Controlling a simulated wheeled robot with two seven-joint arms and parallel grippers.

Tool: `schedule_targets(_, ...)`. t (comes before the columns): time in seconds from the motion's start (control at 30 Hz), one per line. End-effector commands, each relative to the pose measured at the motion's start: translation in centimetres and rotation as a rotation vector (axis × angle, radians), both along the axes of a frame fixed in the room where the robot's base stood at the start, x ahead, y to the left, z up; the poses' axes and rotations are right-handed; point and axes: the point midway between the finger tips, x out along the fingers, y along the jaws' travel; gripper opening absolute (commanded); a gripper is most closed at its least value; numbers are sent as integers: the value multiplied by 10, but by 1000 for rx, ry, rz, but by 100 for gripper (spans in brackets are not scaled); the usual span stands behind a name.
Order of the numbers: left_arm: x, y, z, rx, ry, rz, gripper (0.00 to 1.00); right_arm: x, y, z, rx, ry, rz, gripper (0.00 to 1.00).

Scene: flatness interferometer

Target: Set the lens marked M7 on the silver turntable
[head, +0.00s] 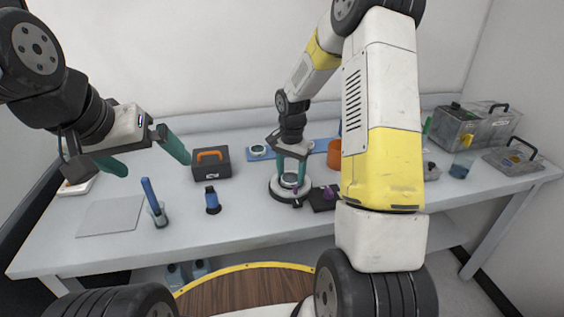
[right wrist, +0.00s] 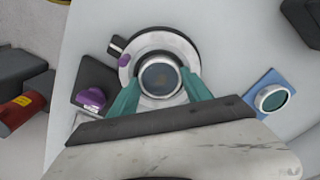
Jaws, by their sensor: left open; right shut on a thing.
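My right gripper (head: 291,172) is shut on a round, silver-rimmed lens (right wrist: 160,78) with dark glass. The lens is over the middle of the silver turntable (head: 277,192), and its rim also shows between the teal fingers in the head view (head: 290,180). The turntable is a pale round disc in the right wrist view (right wrist: 151,41). I cannot tell whether the lens touches it. No M7 mark is readable. Another lens (right wrist: 272,98) lies on a blue mat (head: 318,146). My left gripper (head: 156,166) is open and empty above the table's left side.
A purple knob (right wrist: 91,98) sits on a dark block beside the turntable. A dark box with an orange handle (head: 211,163), a blue-black bottle (head: 212,200) and a holder with a blue stick (head: 158,212) stand to the left. Grey cases (head: 470,127) stand at the back right.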

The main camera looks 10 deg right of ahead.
Motion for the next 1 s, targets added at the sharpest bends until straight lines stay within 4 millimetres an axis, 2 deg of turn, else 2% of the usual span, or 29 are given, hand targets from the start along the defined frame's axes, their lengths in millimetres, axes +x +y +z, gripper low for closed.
schedule_targets(0.03,0,0,0,0,0,0,100,-5,0,-12,4,14,-2,14)
schedule_targets(0.07,0,0,0,0,0,0,100,-5,0,-12,4,14,-2,14)
schedule_targets(0.1,0,0,0,0,0,0,100,-5,-1,-13,4,16,-2,63)
schedule_targets(0.2,0,0,0,0,0,0,100,-6,-2,-13,3,16,-3,79)
schedule_targets(0.53,0,0,0,0,0,0,100,-6,-5,-13,1,17,-6,79)
schedule_targets(0.67,0,0,0,0,0,0,100,-6,-5,-7,0,16,-6,79)
schedule_targets(0.77,0,0,0,0,0,0,100,-5,-5,8,-2,15,-6,79)
schedule_targets(1.0,0,0,0,0,0,0,100,-3,-2,65,1,7,-2,79)
